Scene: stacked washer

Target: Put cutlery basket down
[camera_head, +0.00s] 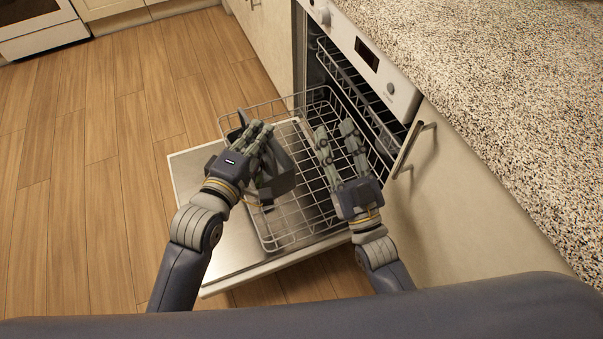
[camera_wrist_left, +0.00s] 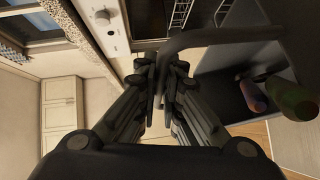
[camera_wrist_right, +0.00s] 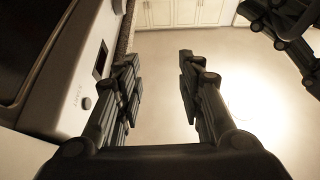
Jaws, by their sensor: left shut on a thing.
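The dark grey cutlery basket (camera_head: 285,178) is over the pulled-out lower dishwasher rack (camera_head: 300,220). My left gripper (camera_head: 258,132) is shut on its handle and partly hides it. In the left wrist view the fingers (camera_wrist_left: 163,75) close on the dark handle bar, and the basket (camera_wrist_left: 232,85) holds a few coloured things that I cannot make out. I cannot tell whether the basket touches the rack. My right gripper (camera_head: 334,128) is open and empty over the rack's right side; its fingers (camera_wrist_right: 156,65) stand apart in the right wrist view.
The open dishwasher door (camera_head: 195,165) lies flat under the rack. An upper rack (camera_head: 350,85) is inside the machine. The speckled counter (camera_head: 480,90) and a cabinet with a handle (camera_head: 440,190) bound the right side. The wooden floor (camera_head: 90,170) at left is clear.

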